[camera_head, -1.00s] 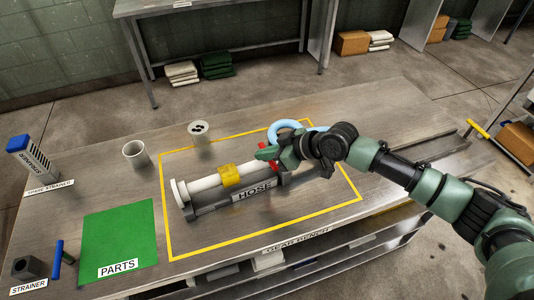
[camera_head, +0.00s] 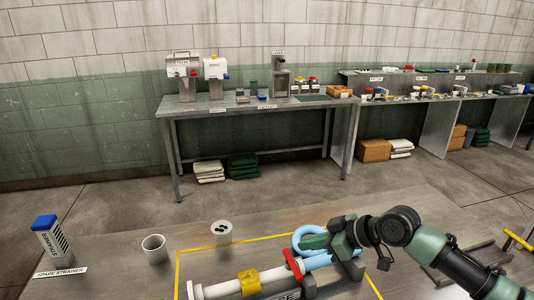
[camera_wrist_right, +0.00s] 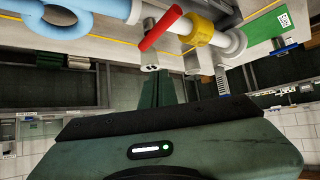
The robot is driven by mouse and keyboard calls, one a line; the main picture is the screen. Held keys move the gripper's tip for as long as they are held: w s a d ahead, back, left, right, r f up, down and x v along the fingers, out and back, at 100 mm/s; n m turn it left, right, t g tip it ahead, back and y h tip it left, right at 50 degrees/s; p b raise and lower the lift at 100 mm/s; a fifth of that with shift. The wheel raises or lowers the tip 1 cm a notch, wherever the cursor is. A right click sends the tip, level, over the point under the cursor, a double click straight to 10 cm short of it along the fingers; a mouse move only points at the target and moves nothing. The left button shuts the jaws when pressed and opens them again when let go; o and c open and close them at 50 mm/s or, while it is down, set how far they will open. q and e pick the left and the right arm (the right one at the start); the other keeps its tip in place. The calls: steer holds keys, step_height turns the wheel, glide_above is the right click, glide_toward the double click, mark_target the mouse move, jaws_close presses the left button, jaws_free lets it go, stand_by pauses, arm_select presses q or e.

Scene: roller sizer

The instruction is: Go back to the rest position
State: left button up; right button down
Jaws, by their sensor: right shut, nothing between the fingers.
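My right gripper (camera_head: 314,241) reaches in from the right over the bench, beside the light blue hose loop (camera_head: 299,236). Its green fingers are together and empty; they also show in the right wrist view (camera_wrist_right: 161,88). The hose fixture has a white pipe (camera_head: 222,289), a yellow collar (camera_head: 249,281) and a red lever (camera_head: 292,264). In the right wrist view the red lever (camera_wrist_right: 160,28) and yellow collar (camera_wrist_right: 198,30) lie beyond the fingertips, with the blue hose (camera_wrist_right: 95,8) at upper left. My left gripper is not in view.
On the bench (camera_head: 110,265) stand a blue-topped spare strainer (camera_head: 52,241), a white cup (camera_head: 154,249) and a cup with dark holes (camera_head: 221,232). A back table (camera_head: 245,108) carries dispensers. Floor lies clear between.

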steer(key=s+a+f+g+h, duration=0.1)
steer(key=s+a+f, duration=0.3)
steer(key=s+f, duration=0.3)
steer(key=s+a+f+h, duration=0.1)
steer(key=s+a+f, duration=0.35)
steer(key=s, duration=0.35)
steer(key=s+d+f+m+g+h, duration=0.1)
steer(key=s+d+f+m+h, duration=0.3)
steer(key=s+d, duration=0.45)
steer(key=s+d+f+m+g+h, duration=0.1)
steer(key=s+d+f+m+h, duration=0.1)
steer(key=s+d+m, duration=0.6)
steer(key=s+a+f+n, duration=0.1)
steer(key=s+f+n, duration=0.2)
steer(key=f, duration=2.3)
steer(key=s+d+f+g, duration=0.2)
steer(key=s+f, duration=1.4)
steer(key=s, duration=0.1)
steer(key=shift+s+d+f+h, duration=0.15)
steer(key=shift+d+f+h, duration=0.05)
steer(key=shift+d+h, duration=0.1)
